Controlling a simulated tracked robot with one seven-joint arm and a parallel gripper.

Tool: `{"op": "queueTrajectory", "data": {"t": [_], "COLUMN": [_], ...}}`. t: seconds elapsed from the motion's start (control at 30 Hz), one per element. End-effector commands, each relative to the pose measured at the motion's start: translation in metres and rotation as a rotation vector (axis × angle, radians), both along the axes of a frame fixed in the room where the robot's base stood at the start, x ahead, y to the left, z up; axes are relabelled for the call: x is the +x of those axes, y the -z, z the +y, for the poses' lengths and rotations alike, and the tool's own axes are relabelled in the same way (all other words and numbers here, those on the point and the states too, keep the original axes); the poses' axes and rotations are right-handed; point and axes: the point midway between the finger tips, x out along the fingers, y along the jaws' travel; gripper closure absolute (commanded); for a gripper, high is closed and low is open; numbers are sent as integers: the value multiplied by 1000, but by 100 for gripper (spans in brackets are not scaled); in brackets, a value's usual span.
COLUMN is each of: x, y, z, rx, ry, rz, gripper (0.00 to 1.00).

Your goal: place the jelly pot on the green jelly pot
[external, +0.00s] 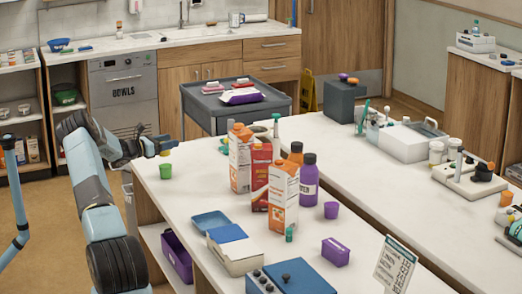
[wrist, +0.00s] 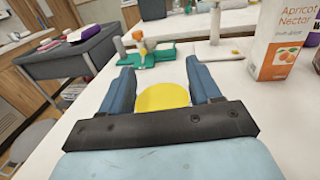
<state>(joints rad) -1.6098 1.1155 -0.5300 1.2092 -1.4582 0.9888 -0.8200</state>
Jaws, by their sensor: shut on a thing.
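My gripper (wrist: 160,82) is shut on a jelly pot (wrist: 162,96), which shows as a yellow round shape between the two fingers in the wrist view. In the external view my gripper (external: 163,146) is above the near left corner of the white counter, and the held pot cannot be made out there. The green jelly pot (external: 165,171) stands on the counter just below my gripper, with a gap between them. I cannot make out the green pot in the wrist view.
Cartons (external: 240,160) and a purple bottle (external: 309,178) stand on the counter (external: 200,190) to the right. A green item (wrist: 150,55) lies ahead in the wrist view. A grey cart (external: 236,108) stands behind the counter.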

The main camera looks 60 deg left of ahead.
Motion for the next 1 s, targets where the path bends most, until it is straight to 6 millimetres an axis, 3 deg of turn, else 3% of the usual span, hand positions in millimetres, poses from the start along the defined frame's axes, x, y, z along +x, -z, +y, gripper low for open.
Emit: {"op": "queueTrajectory", "data": {"t": [0.23,0.6,0.63,0.9,1.0], "x": [1,1,1,1,1], "y": [31,35,35,35,34], "z": [1,1,1,1,1], "rx": [-2,-1,0,0,0], "ry": [0,0,0,0,0], "rz": [0,0,0,0,0], "gripper": [70,70,36,12,12]}}
